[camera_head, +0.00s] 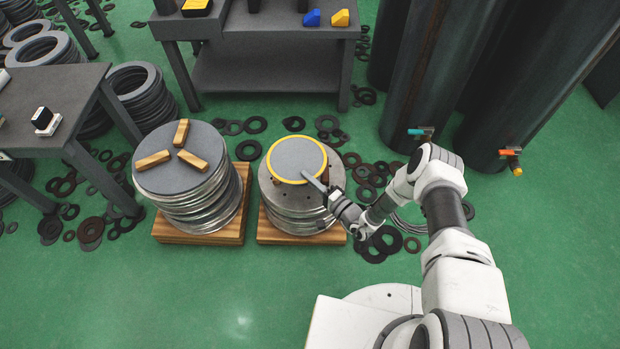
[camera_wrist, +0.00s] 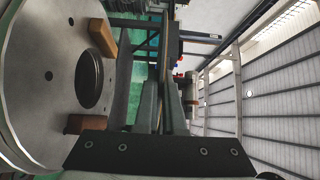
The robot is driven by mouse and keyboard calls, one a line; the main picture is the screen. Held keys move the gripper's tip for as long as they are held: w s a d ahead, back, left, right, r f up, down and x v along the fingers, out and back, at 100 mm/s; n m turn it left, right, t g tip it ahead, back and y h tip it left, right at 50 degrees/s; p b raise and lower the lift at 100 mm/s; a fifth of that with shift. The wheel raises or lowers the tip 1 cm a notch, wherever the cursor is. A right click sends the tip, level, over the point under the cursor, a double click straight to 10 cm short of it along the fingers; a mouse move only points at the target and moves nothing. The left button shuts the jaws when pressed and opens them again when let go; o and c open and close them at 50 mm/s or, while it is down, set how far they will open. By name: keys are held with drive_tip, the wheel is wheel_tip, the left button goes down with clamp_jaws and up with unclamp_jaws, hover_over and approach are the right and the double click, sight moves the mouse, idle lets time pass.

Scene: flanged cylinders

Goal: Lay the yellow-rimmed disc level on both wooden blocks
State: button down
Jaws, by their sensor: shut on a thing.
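The yellow-rimmed disc (camera_head: 297,158) is grey with a yellow edge and is over the right-hand stack of metal flanges (camera_head: 297,222). My gripper (camera_head: 314,181) is shut on the disc's near right edge. In the wrist view, two wooden blocks (camera_wrist: 125,40) (camera_wrist: 86,123) stand apart on a flange face (camera_wrist: 45,100) with a dark centre hole. In the head view the disc mostly hides these blocks. A gap seems to show between block tops and disc. In the wrist view the disc is too edge-on to make out clearly.
A left-hand stack (camera_head: 150,178) carries three wooden blocks (camera_head: 181,132) on its top disc, close beside the right stack. Both stand on wooden pallets (camera_head: 200,237). Tall dark cylinders (camera_head: 430,70) with coloured valves stand at the right. Loose rings (camera_head: 385,240) litter the floor.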

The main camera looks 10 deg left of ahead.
drive_tip(key=shift+w+d+r, duration=0.1)
drive_tip(key=shift+d, duration=0.15)
idle(0.5)
drive_tip(key=b, duration=0.4)
hover_over(310, 198)
drive_tip(key=shift+d+f, duration=0.1)
drive_tip(key=shift+f, duration=2.3)
drive_tip(key=shift+f, duration=2.6)
